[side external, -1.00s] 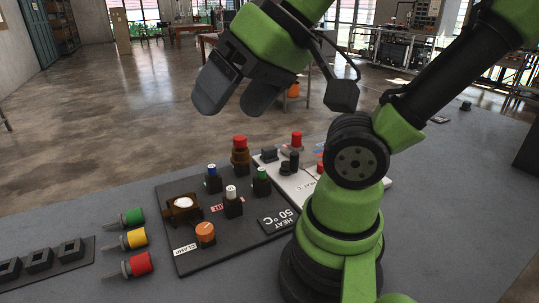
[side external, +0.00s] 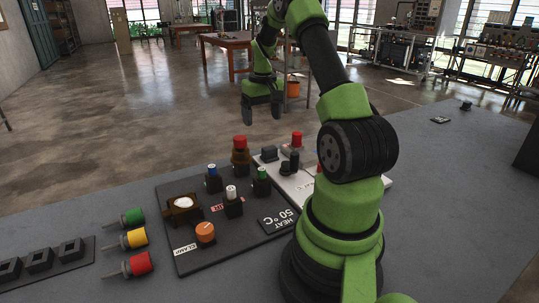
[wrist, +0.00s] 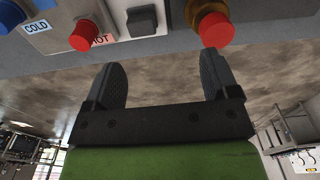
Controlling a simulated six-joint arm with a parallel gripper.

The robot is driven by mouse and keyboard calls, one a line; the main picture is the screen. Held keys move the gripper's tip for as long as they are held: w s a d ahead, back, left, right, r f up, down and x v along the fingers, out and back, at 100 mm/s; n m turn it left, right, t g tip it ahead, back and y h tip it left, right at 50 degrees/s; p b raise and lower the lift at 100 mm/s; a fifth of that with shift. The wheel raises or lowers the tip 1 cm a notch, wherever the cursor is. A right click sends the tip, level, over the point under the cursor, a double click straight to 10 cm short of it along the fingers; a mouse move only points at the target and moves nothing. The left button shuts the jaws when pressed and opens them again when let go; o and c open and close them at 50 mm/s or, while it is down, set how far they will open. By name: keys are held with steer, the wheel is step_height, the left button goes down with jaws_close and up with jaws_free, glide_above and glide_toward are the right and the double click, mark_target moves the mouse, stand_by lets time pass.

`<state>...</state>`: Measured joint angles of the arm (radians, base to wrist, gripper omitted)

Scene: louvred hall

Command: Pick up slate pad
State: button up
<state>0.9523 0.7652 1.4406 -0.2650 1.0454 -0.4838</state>
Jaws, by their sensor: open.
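A dark slate-coloured block with a flat top, which may be the slate pad (side external: 269,153), sits at the far left corner of the white panel (side external: 291,183). It also shows in the wrist view as a dark square pad (wrist: 142,20) at the top edge, between two red caps. I cannot tell for sure that this is the slate pad. My gripper (side external: 262,112) is open and empty, fingers pointing down, beyond the far side of the panels. In the wrist view, my gripper (wrist: 163,72) has its fingers wide apart with nothing between them.
The red-topped amber post (side external: 240,149) stands on the dark panel (side external: 183,265), close to the pad. Another small flat item (side external: 440,119) lies far right. The table's right side is mostly clear.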

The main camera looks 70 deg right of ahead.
mark_target(271, 150)
steer(key=f, duration=0.2)
steer(key=s+d+f, duration=0.1)
steer(key=f, duration=0.2)
steer(key=s+d+f, duration=0.1)
steer(key=f, duration=0.1)
steer(key=shift+f, duration=0.2)
steer(key=shift+w+d+f, duration=0.1)
steer(key=shift+d+f, duration=0.05)
steer(key=shift+f, duration=1.2)
steer(key=shift+d+f, duration=0.1)
steer(key=shift+f, duration=1.25)
steer(key=c, duration=1)
step_height(271, 150, up, 10)
steer(key=shift+r, duration=0.1)
